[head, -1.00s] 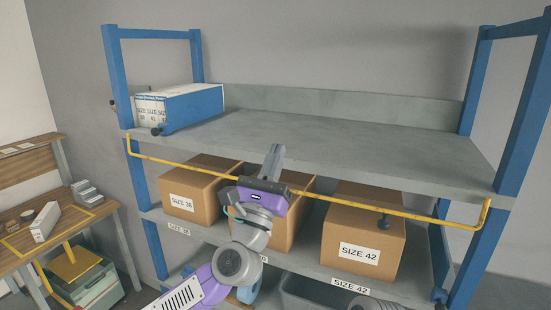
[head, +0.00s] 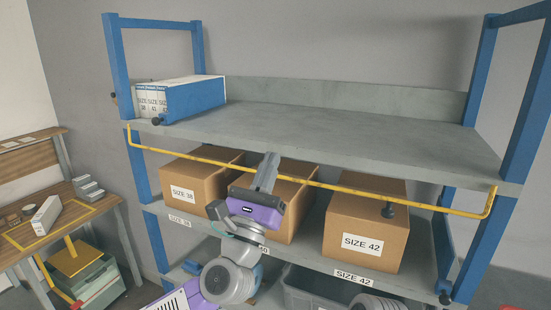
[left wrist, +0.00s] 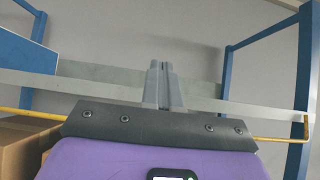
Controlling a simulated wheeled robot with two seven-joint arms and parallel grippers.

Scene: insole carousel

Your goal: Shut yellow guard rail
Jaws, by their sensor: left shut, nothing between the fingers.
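The yellow guard rail (head: 340,187) runs across the front of the shelf rack in the head view, just below the front edge of the top shelf. Its bent ends sit at the left and right blue posts. In the left wrist view its right end (left wrist: 290,140) shows beside my gripper. My left gripper (head: 270,160) is shut and empty. Its fingers point up and overlap the middle of the rail in the head view; I cannot tell whether they touch it. The closed fingers also show in the left wrist view (left wrist: 163,75). My right gripper is not in view.
The top shelf (head: 350,135) is bare except for a blue and white box (head: 195,98) at its left. Cartons, including one marked SIZE 38 (head: 190,190) and one marked SIZE 42 (head: 365,225), stand on the shelf below. A wooden workbench (head: 85,215) stands at the left.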

